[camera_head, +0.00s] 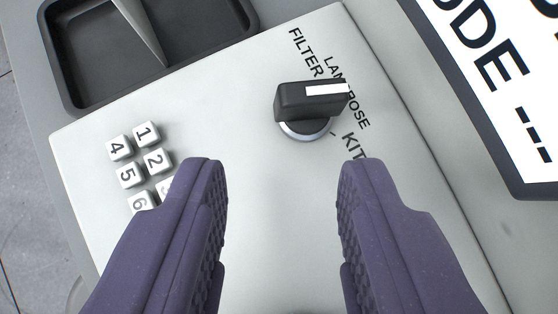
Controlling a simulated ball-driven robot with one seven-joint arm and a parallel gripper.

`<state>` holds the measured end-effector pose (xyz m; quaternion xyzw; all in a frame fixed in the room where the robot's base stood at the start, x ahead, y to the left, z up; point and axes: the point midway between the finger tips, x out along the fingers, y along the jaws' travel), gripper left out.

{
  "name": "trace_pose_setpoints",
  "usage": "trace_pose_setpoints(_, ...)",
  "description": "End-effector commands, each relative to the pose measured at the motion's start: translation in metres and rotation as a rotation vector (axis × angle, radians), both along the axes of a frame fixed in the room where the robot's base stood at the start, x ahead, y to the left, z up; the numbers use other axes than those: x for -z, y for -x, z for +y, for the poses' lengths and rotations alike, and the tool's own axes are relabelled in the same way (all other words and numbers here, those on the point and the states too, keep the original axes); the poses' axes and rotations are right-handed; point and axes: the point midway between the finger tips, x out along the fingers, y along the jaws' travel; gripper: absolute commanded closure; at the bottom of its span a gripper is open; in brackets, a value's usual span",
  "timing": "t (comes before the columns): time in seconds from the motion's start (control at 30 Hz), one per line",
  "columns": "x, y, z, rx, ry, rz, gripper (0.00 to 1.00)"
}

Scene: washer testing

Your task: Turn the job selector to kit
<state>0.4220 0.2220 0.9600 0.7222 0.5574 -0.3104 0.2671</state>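The job selector (306,104) is a black knob with a white pointer bar on a silver base, on the light panel at upper centre. Its white bar points right, toward the middle label, which the knob partly covers and which reads like "LAMP" and "ROSE" or similar. The "FILTER" label (305,52) is above the knob, and the "KIT" label (353,146) is below right of it. My gripper (282,175) has two purple ridged fingers, wide open and empty. The fingertips appear just below the knob in the picture, apart from it.
White number keys (130,174) sit at left, partly hidden by my left finger. A dark divided tray (75,99) is at upper left. A dark-framed display (510,185) showing "ODE ---" stands at upper right. The panel (270,230) between my fingers is bare.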

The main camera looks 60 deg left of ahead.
Motion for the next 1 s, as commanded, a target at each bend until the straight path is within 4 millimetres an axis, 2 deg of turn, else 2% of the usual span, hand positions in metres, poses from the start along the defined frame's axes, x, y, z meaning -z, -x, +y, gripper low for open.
trace_pose_setpoints(0.1, 0.006, 0.023, 0.018, -0.267, 0.167, -0.071, 0.61)
trace_pose_setpoints(0.23, 0.017, 0.039, 0.025, -0.637, 0.414, -0.203, 0.61)
trace_pose_setpoints(0.37, 0.012, 0.036, 0.029, -0.974, 0.646, -0.359, 0.61)
trace_pose_setpoints(0.5, -0.008, 0.021, 0.041, -1.269, 0.867, -0.532, 0.61)
trace_pose_setpoints(0.63, -0.026, 0.008, 0.054, -1.427, 0.999, -0.646, 0.61)
trace_pose_setpoints(0.73, -0.029, 0.003, 0.059, -1.474, 1.042, -0.683, 0.61)
trace_pose_setpoints(0.87, -0.013, -0.003, 0.059, -1.483, 1.049, -0.687, 0.61)
trace_pose_setpoints(1.0, 0.012, -0.013, 0.057, -1.481, 1.048, -0.685, 0.61)
